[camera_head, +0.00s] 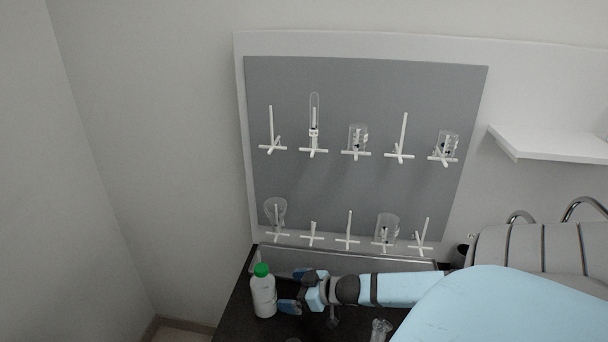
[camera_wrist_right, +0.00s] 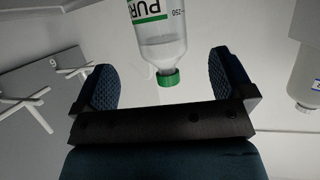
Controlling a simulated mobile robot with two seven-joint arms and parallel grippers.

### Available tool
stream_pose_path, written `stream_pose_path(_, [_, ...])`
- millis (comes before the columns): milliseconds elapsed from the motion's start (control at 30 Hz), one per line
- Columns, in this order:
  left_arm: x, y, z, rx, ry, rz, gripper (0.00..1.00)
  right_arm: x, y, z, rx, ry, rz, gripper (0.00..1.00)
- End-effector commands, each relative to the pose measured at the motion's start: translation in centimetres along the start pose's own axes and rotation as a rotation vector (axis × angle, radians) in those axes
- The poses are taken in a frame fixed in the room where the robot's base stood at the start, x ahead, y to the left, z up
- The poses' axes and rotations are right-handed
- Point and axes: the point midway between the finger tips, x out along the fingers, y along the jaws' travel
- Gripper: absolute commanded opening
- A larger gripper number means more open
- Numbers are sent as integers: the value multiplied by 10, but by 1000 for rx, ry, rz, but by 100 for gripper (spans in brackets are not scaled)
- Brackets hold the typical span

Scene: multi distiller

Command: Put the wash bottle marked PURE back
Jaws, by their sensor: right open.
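The wash bottle (camera_head: 263,294), white with a green cap, stands upright on the dark counter at the left in the head view. In the right wrist view the bottle (camera_wrist_right: 158,35) appears upside down, with "PURE" and a green band on it. My right gripper (camera_head: 289,290) is just right of the bottle, pointing at it. In the right wrist view its two blue fingers (camera_wrist_right: 166,78) are spread wide, with the green cap showing between them. No grip on the bottle is visible. My left gripper is not in view.
A grey peg board (camera_head: 365,180) with white pegs and several glass vessels hangs behind the counter (camera_head: 236,322). A small glass piece (camera_head: 380,330) stands near the front. A white shelf (camera_head: 555,145) is at right. Another pale bottle (camera_wrist_right: 305,80) shows at the wrist view's right.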

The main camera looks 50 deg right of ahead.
Motion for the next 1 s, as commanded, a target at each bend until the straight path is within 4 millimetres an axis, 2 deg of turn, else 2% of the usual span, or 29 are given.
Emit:
stream_pose_path(100, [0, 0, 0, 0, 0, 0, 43, -16, 0, 1, 0, -2, -1, 99])
stream_pose_path(300, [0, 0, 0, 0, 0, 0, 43, -30, 0, 0, 0, -1, 0, 99])
stream_pose_path(1000, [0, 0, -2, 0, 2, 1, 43, -33, 0, 0, -1, 0, 0, 99])
